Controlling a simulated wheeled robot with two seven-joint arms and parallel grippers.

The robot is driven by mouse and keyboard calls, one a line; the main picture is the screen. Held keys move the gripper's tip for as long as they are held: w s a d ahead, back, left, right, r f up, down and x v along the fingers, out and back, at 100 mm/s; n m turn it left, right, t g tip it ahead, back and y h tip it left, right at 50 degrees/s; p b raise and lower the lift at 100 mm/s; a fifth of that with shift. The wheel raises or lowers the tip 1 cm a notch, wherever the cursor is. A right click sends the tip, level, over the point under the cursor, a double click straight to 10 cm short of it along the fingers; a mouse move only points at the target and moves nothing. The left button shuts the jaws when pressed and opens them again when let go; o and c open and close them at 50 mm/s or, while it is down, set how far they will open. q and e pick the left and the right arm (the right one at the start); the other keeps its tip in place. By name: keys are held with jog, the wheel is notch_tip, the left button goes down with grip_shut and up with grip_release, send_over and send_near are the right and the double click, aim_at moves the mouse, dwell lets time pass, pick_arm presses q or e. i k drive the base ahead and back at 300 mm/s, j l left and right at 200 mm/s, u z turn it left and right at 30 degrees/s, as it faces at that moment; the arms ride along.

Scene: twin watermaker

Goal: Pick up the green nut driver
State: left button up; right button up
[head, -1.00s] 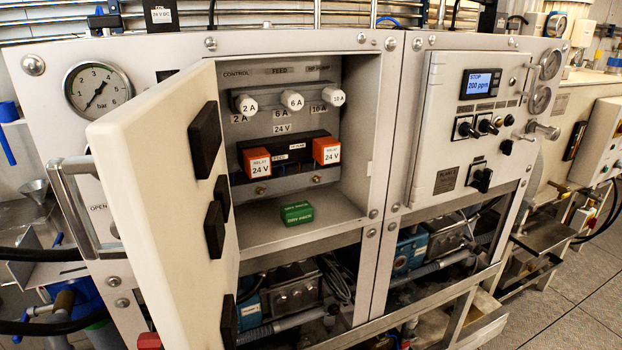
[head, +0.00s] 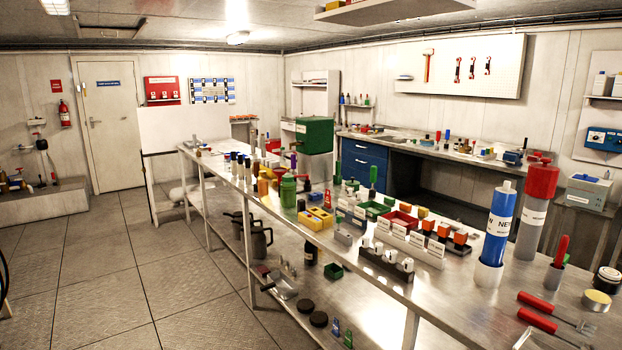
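I cannot tell for certain which thing is the green nut driver. An upright green-handled tool (head: 373,176) stands on the long steel table (head: 452,290), behind the small colored trays. Another slim green upright thing (head: 338,172) stands a little to its left. A small green-handled tool (head: 367,100) also shows on the rack at the back wall, too small to make out. Neither of my grippers shows in the head view.
A blue drawer cabinet (head: 364,165) stands behind. The tiled floor (head: 110,265) at left is open.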

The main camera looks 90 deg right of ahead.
aim_at(373, 170)
jog(key=j+z, duration=0.1)
jog(key=z, duration=3.1)
jog(key=i+j, duration=0.2)
jog(key=j, duration=0.2)
jog(key=i+j, duration=0.2)
jog(key=j, duration=0.15)
jog(key=i+j, duration=0.15)
jog(key=j, duration=0.25)
jog(key=i+j, duration=0.2)
jog(key=j, duration=0.2)
jog(key=i+j, duration=0.2)
jog(key=j, duration=0.2)
jog(key=i+j, duration=0.2)
jog(key=j, duration=0.15)
jog(key=i+j, duration=0.2)
jog(key=j, duration=0.2)
jog(key=i+j, duration=0.15)
jog(key=j, duration=0.25)
jog(key=i+z, duration=0.05)
